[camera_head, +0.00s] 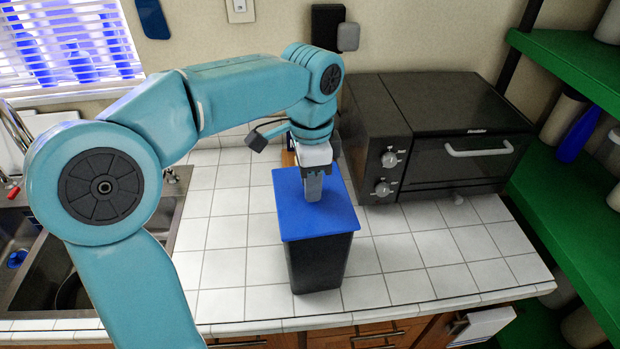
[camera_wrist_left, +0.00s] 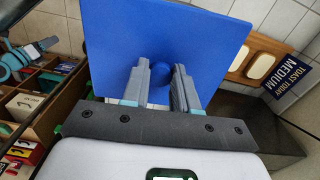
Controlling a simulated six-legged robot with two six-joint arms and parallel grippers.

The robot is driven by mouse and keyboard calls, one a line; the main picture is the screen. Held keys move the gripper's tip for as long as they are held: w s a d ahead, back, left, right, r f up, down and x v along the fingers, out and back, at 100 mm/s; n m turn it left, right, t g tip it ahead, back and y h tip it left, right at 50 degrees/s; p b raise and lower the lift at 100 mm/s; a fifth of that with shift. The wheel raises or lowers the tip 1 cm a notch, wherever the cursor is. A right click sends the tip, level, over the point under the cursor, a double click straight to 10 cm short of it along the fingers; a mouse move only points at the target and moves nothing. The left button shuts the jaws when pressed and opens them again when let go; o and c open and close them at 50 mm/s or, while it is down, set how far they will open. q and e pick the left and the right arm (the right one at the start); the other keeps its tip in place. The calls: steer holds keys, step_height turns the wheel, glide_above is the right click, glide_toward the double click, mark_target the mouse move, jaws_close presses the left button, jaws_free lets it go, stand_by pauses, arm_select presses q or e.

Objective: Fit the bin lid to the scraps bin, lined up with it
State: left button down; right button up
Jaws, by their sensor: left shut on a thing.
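The bin lid (camera_head: 290,212) is a flat blue square with a blue knob (camera_wrist_left: 159,95) in the middle. It lies level over the top of the dark scraps bin (camera_head: 320,265), which stands upright on the white tiled counter. The lid's front edge runs nearly along the bin's front edge. The lid hides the bin's rim, so I cannot tell whether it is fully seated. My left gripper (camera_head: 313,188) points down from above and is shut on the lid's knob; its two grey fingers also show in the left wrist view (camera_wrist_left: 162,84). My right gripper is not in view.
A dark toaster oven (camera_head: 455,130) stands close to the right of the bin. A sink (camera_head: 60,262) is at the left. Green shelves (camera_head: 560,205) are at the far right. The tiles (camera_head: 222,265) left and front right of the bin are clear.

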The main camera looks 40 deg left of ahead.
arm_select(q)
steer(key=shift+s+d, duration=0.1)
steer(key=shift+c, duration=1.6)
jaws_free()
step_height(320, 180, up, 5)
steer(key=p, duration=0.4)
steer(key=shift+p, duration=0.4)
steer(key=shift+r, duration=1.05)
steer(key=shift+f, duration=0.1)
